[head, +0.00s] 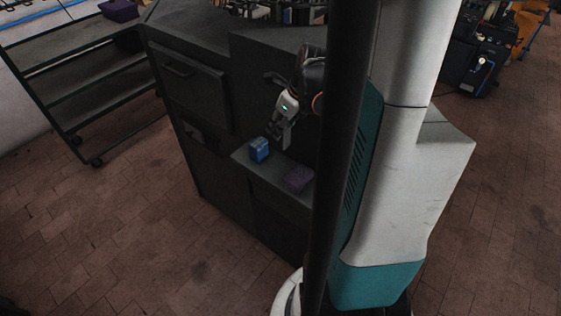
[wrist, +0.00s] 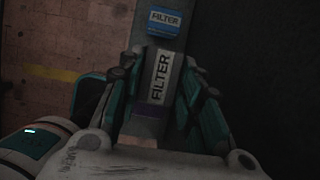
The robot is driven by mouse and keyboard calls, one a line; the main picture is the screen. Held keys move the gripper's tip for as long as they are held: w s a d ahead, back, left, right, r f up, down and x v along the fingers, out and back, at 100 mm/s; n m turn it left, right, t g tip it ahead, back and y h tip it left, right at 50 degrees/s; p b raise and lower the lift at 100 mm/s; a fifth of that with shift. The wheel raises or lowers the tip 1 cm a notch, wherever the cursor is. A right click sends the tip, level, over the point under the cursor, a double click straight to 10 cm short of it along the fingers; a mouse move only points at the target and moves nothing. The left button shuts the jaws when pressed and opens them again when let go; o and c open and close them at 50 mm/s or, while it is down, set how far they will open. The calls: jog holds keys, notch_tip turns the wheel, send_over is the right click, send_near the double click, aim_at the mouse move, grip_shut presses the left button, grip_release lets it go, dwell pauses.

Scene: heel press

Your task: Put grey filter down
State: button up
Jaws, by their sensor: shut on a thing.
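The grey filter (wrist: 160,77) is a long grey block with a white FILTER label, between the fingers of my gripper (wrist: 157,85) in the wrist view. My gripper is shut on it. In the head view my gripper (head: 283,140) is above a dark grey ledge (head: 240,155) on the machine's front, with the grey filter's lower end showing below it. Whether the filter touches the ledge I cannot tell.
A blue filter box (head: 259,149) stands on the ledge left of my gripper; it also shows in the wrist view (wrist: 164,22). A purple block (head: 298,179) lies on the ledge to the right. A shelf rack (head: 85,75) stands at the left.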

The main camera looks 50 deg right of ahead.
aim_at(287, 143)
notch_tip(287, 143, down, 12)
jog(key=b, duration=0.7)
jog(key=shift+r+b, duration=0.1)
jog(key=shift+b, duration=0.3)
jog(key=o, duration=1.1)
jog(key=shift+c, duration=0.2)
jog(key=p+v, duration=0.8)
jog(key=v, duration=0.4)
jog(key=shift+p, duration=0.35)
